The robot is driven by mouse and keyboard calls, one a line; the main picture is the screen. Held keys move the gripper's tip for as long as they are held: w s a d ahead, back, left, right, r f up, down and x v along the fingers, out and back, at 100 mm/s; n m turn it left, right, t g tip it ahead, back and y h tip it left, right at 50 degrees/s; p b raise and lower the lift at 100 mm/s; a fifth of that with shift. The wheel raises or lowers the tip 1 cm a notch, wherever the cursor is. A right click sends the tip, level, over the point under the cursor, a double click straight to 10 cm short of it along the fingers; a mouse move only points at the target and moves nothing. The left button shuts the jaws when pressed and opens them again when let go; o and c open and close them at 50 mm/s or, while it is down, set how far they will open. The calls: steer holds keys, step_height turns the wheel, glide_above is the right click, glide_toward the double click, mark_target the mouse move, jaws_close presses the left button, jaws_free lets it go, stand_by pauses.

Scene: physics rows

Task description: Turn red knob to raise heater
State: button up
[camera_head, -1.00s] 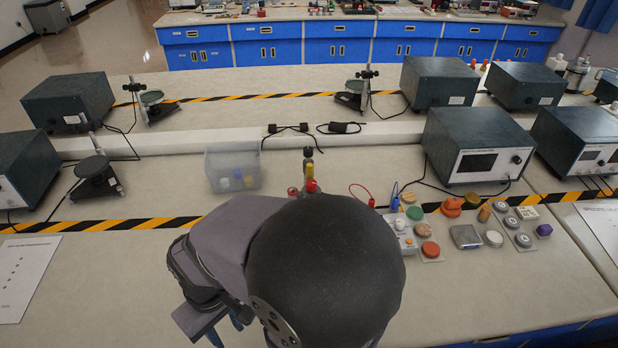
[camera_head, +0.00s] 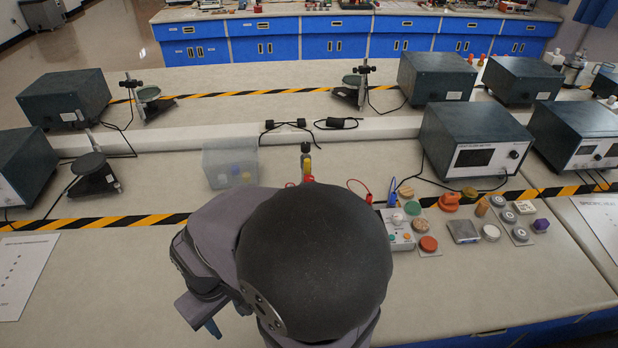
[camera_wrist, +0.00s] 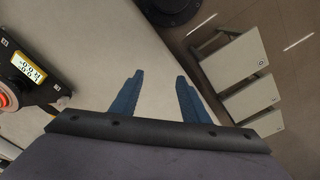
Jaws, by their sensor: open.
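In the wrist view, a red-orange round knob (camera_wrist: 4,99) shows at the left edge, cut off by the frame. It sits on a dark device with a yellow label panel (camera_wrist: 28,68). My gripper (camera_wrist: 158,80) has two blue fingers spread apart with nothing between them, well to the right of that knob. In the head view, a flat red round piece (camera_head: 428,243) sits on a small plate right of my arm. I cannot tell which object is the heater; my arm hides part of the bench.
A clear bin (camera_head: 230,168) and an upright stand (camera_head: 306,160) are behind my arm. Several buttons and knobs, with a small control box (camera_head: 397,232), lie to the right. A grey instrument box (camera_head: 474,145) stands behind them.

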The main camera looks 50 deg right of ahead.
steer(key=w+d+m+t+h, duration=0.1)
steer(key=w+d+t, duration=0.1)
steer(key=d, duration=0.8)
steer(key=w+d+f+m+t+h, duration=0.1)
steer(key=w+d+t, duration=0.2)
steer(key=d, duration=0.7)
steer(key=w+d+f+t+h, duration=0.1)
steer(key=w+d+t+h, duration=0.1)
steer(key=d, duration=0.8)
steer(key=shift+w+f+m+t, duration=0.25)
steer(key=shift+w+m+t, duration=0.2)
steer(key=shift+t, duration=0.25)
steer(key=s+d+t, duration=0.1)
steer(key=s+d+r+t, duration=0.1)
steer(key=s+d+t, duration=0.1)
steer(key=shift+s+d+r+m+h, duration=0.1)
steer(key=shift+d+r+m+h, duration=0.2)
steer(key=shift+d+m, duration=0.05)
steer(key=shift+w+d+r+t+h+b, duration=0.15)
steer(key=shift+w+d+r+t+b, duration=0.2)
steer(key=shift+w+d+r+t, duration=0.65)
steer(key=shift+w+d+r+t+h+b, duration=0.1)
steer(key=shift+w+d+r+t+b, duration=0.25)
steer(key=shift+w+d+r+t, duration=0.65)
steer(key=shift+w+d+r+t+h+b, duration=0.15)
steer(key=shift+w+d+r+t+b, duration=0.35)
steer(key=shift+w, duration=0.8)
steer(key=shift+d, duration=0.1)
steer(key=shift+c, duration=0.4)
jaws_close()
